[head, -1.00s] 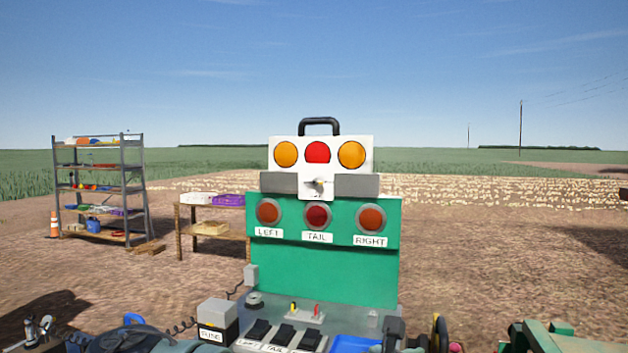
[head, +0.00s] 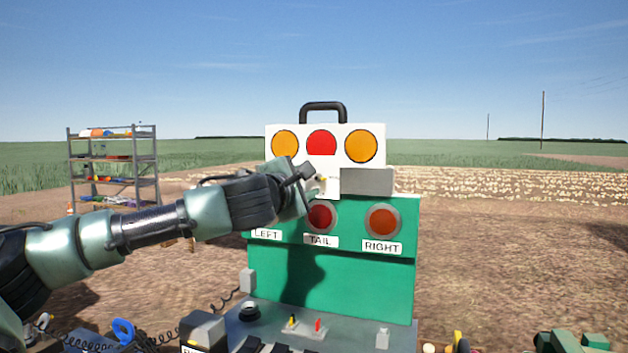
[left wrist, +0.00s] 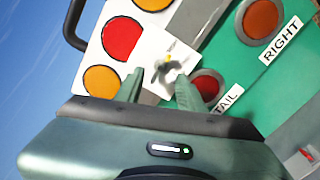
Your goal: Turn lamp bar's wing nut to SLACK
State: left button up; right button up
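The lamp bar (head: 341,157) is a white panel with two orange lamps, a red lamp between them and a black handle on top. It stands upright on the green test board. Its grey wing nut (head: 323,183) is on the lower tab, partly hidden by my gripper in the head view. The wing nut (left wrist: 172,69) shows clearly in the left wrist view, with a small yellow mark beside it. My left gripper (head: 309,185) is in front of the tab. Its fingers (left wrist: 160,84) are apart with nothing between them, just short of the nut. No SLACK lettering is legible.
A grey block (head: 367,181) sits right of the tab. A shelf rack (head: 115,165) stands far behind.

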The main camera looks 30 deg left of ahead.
aim_at(317, 178)
pick_arm(q)
jog(key=x, duration=0.4)
jog(key=shift+d+p, duration=0.1)
jog(key=shift+p, duration=0.2)
jog(key=shift+w, duration=0.35)
jog(key=shift+s, duration=0.1)
